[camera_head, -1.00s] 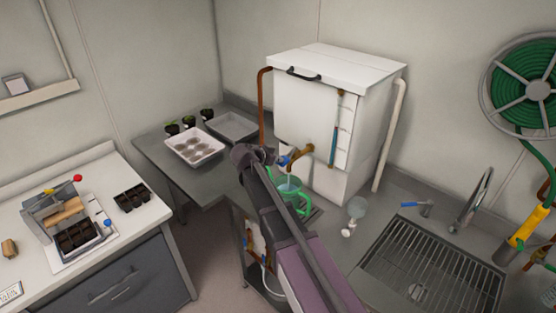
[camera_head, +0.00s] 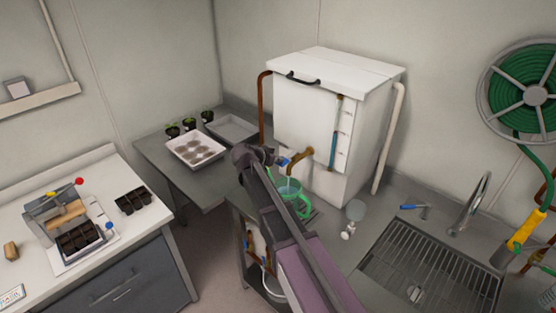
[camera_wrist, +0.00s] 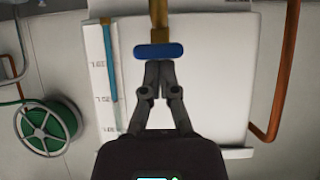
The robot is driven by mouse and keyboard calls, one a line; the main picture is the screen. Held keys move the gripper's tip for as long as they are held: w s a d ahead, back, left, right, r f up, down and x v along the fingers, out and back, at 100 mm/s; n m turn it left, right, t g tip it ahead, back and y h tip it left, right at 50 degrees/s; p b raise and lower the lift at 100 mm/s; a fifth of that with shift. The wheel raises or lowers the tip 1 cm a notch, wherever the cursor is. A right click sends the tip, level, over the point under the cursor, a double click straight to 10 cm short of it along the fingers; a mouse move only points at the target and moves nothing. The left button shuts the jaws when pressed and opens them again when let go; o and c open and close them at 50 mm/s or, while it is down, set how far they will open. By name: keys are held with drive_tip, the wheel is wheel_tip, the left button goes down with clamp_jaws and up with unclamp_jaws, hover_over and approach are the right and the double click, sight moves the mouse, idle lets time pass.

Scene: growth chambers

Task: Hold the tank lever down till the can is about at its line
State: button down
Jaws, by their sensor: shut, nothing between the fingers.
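The white tank (camera_head: 308,115) stands on the steel bench with a brass tap (camera_head: 299,158) on its front. The tap's blue lever (camera_wrist: 159,51) lies across in the wrist view. My gripper (camera_wrist: 158,66) is shut and empty, its fingertips at the lever's near edge; they appear to touch it. The green can (camera_head: 304,207) stands under the tap, partly hidden by my arm. A pale streak, seemingly water, runs from the tap into the can. The can's line and its water level cannot be made out. A blue gauge (camera_wrist: 110,70) runs up the tank's face.
A sink with a grate (camera_head: 415,270) and a blue-handled tool (camera_head: 414,207) are at right. A white tray (camera_head: 170,151) and seedlings are at left. A green hose reel (camera_head: 536,95) hangs on the wall.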

drive_tip(key=s+a+r+p, duration=0.5)
drive_tip(key=a+r+p, duration=0.1)
drive_tip(key=r+p, duration=0.2)
drive_tip(key=shift+s+r+p, duration=0.4)
drive_tip(key=shift+r, duration=0.2)
drive_tip(key=shift+a, duration=0.15)
drive_tip(key=shift+r, duration=0.1)
idle(0.3)
drive_tip(key=r+y+p, duration=0.1)
drive_tip(key=p, duration=0.2)
drive_tip(key=w+d+r+g+p, duration=0.1)
drive_tip(key=p, duration=0.2)
drive_tip(key=shift+w+d+r+g+y, duration=0.2)
drive_tip(key=shift+r+g+y, duration=0.1)
drive_tip(key=shift+r+y, duration=0.1)
drive_tip(key=shift+f, duration=0.2)
